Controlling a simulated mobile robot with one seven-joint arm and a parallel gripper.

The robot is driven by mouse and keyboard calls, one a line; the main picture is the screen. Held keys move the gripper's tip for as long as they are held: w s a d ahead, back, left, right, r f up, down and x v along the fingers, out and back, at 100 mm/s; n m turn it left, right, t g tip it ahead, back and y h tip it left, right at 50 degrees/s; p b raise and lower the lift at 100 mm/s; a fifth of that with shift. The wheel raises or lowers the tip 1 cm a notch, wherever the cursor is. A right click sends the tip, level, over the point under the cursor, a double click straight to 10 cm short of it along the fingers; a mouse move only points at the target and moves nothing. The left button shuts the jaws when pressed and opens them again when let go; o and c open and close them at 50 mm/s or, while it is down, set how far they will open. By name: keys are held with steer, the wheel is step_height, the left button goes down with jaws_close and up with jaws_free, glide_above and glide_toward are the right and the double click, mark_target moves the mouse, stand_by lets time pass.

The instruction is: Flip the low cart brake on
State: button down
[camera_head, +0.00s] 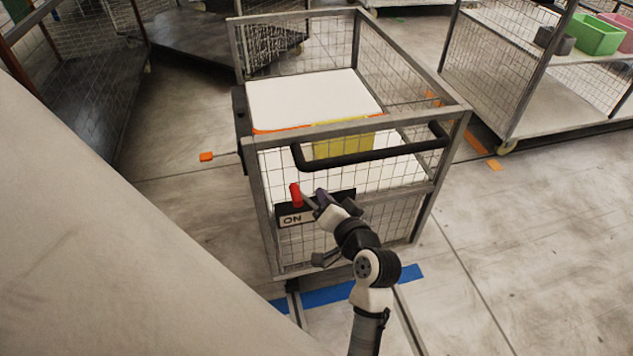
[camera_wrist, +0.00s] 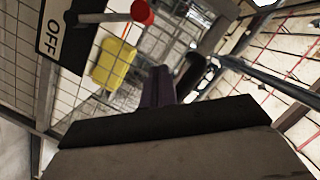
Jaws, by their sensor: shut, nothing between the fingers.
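The low cart (camera_head: 268,205) is a grey wire-mesh cage cart with a black push handle (camera_head: 372,155). A black brake plate is fixed low on its near face; its ON label (camera_head: 292,219) shows in the head view and its OFF label (camera_wrist: 54,40) in the wrist view. The brake lever has a red end (camera_head: 296,195), which also shows in the wrist view (camera_wrist: 143,12) on a thin grey rod. In the head view the red end appears over the ON side. My gripper (camera_head: 322,204) is shut and empty just right of the lever, hiding part of the plate. Contact cannot be told.
A white panel (camera_head: 305,98) and a yellow bin (camera_head: 345,144) are in the cart. Another mesh cart (camera_head: 545,95) with green and pink bins stands at the right. Blue tape (camera_head: 330,294) marks the floor.

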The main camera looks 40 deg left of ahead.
steer(key=b+v, duration=0.1)
steer(key=v, duration=0.4)
steer(key=shift+s+r, duration=0.1)
stand_by(0.3)
